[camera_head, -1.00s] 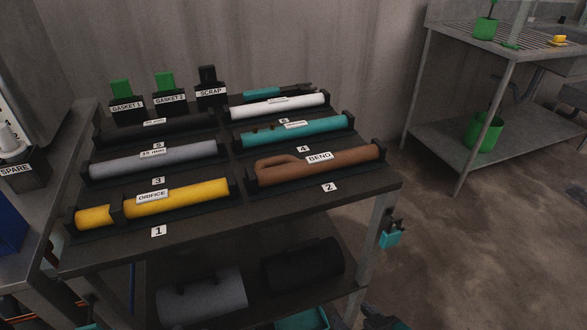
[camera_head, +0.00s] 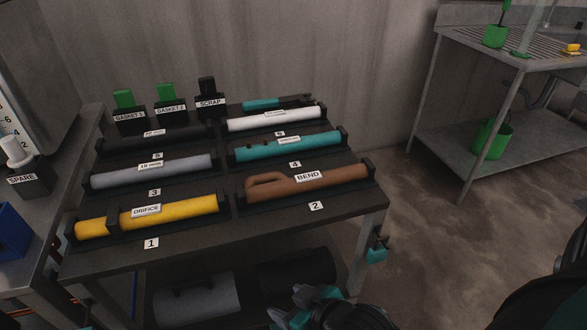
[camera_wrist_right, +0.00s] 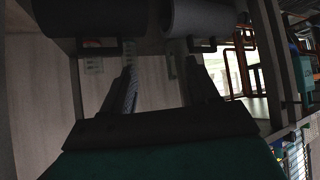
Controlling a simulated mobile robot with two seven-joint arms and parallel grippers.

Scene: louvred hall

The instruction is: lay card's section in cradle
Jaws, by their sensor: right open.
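Labelled pipe sections lie in dark numbered cradles on the table in the head view: yellow ORIFICE (camera_head: 185,207) at 1, brown BEND (camera_head: 335,180) at 2, grey (camera_head: 150,171) at 3, teal (camera_head: 290,147) at 4, black (camera_head: 160,138) at 5, white (camera_head: 272,120) at 6. No card telling which section is meant can be made out. My right gripper (camera_head: 312,303) is low at the table's front, below the tabletop. In the right wrist view (camera_wrist_right: 160,78) its fingers are apart with nothing between them. My left gripper is out of view.
A grey cylinder (camera_head: 198,298) and a black one (camera_head: 298,272) lie on the lower shelf near my right gripper. GASKET 1, GASKET 2 and SCRAP holders (camera_head: 210,104) stand at the back. A SPARE holder (camera_head: 30,184) stands left. Floor (camera_head: 435,245) to the right is clear.

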